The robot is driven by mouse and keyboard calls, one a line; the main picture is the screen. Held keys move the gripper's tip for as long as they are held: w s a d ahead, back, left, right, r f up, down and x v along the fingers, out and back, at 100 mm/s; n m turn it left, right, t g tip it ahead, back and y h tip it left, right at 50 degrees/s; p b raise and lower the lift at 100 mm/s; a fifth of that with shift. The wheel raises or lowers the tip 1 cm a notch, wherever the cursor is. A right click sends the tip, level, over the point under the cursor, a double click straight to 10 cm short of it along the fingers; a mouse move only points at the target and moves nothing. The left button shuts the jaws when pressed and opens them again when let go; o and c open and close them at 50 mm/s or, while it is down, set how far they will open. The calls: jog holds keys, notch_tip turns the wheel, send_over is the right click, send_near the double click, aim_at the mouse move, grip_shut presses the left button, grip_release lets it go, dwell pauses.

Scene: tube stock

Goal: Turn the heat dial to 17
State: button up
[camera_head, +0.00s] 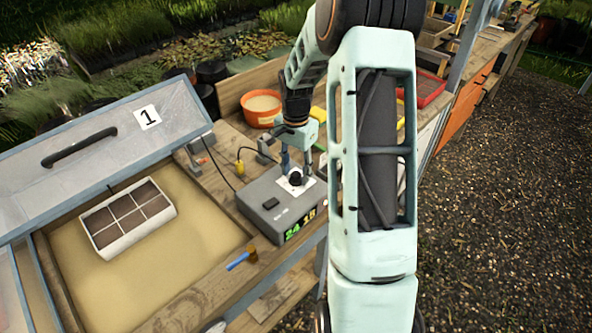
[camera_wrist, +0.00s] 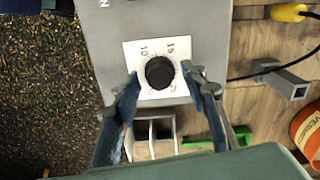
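The heat dial (camera_head: 296,178) is a round black knob on a white scale plate on top of a grey control box (camera_head: 262,205). In the wrist view the dial (camera_wrist: 160,73) has numbers around it, with 10 and 15 readable; I cannot make out its pointer. The display (camera_head: 300,225) on the box front shows a green 24 and a yellowish 18. My gripper (camera_head: 296,168) points down over the dial. In the wrist view my gripper (camera_wrist: 163,82) is open, one finger on each side of the dial, with gaps visible between fingers and knob.
A small dark switch (camera_head: 271,203) sits on the box beside the dial. Left is a sand-filled bed with a white divided tray (camera_head: 128,218) and a raised lid marked 1 (camera_head: 148,117). An orange pot (camera_head: 262,108) stands behind. A blue-handled tool (camera_head: 240,261) lies in front.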

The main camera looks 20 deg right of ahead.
jog(key=shift+c, duration=0.4)
grip_shut()
jog(key=shift+n, duration=0.5)
jog(key=n+b, duration=0.1)
jog(key=n, duration=0.6)
jog(key=shift+n+b, duration=0.3)
jog(key=shift+b, duration=0.05)
jog(key=n, duration=0.4)
jog(key=shift+n, duration=2.3)
